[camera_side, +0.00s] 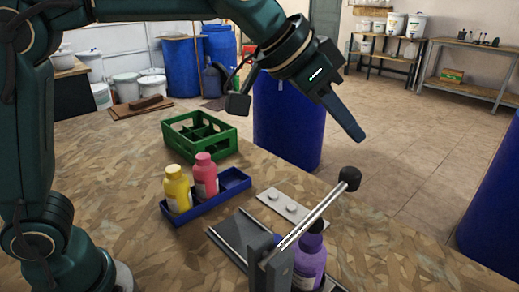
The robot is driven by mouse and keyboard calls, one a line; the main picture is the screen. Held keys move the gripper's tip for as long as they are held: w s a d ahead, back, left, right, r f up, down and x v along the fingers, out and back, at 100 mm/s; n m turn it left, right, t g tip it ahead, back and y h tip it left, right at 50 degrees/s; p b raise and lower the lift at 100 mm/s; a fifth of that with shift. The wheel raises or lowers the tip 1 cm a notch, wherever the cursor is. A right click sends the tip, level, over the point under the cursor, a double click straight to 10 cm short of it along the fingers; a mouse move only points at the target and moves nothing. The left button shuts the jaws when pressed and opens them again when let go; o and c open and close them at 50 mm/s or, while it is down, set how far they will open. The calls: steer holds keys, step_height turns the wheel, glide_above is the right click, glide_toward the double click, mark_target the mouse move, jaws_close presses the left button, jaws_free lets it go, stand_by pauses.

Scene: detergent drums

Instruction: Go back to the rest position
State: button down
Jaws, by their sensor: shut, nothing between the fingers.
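My gripper (347,118) is at the upper right of the table, raised well above the surface. Its fingers are together, point down to the right, and hold nothing. It is apart from everything on the table. A yellow bottle (178,190) and a pink-red bottle (205,177) stand upright in a blue tray (234,181). A purple bottle (309,262) stands at the front, partly hidden behind a grey metal fixture (240,240) with a long lever (315,212) ending in a black knob.
A green divided crate (200,136) stands at the table's back. A light plate with round knobs (283,206) lies beside the fixture. Blue drums (287,125) stand on the floor beyond the table's edge. Shelves are at the far wall. The table's left middle is clear.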

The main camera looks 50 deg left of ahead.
steer(key=shift+r, duration=0.15)
steer(key=s+a+r+n+t+y, duration=0.1)
steer(key=s+a+r+n+y, duration=0.1)
steer(key=s+a, duration=0.55)
steer(key=s+a+f+n+g+y, duration=0.1)
steer(key=s+a+f+n, duration=0.1)
steer(key=s+f, duration=0.4)
steer(key=s+a+f+n+g+y, duration=0.1)
steer(key=s+a+f+n, duration=0.1)
steer(key=s+a+f, duration=0.3)
steer(key=shift+s+a+f+g, duration=0.25)
steer(key=shift+s+f+g, duration=0.15)
steer(key=shift+s+f, duration=0.5)
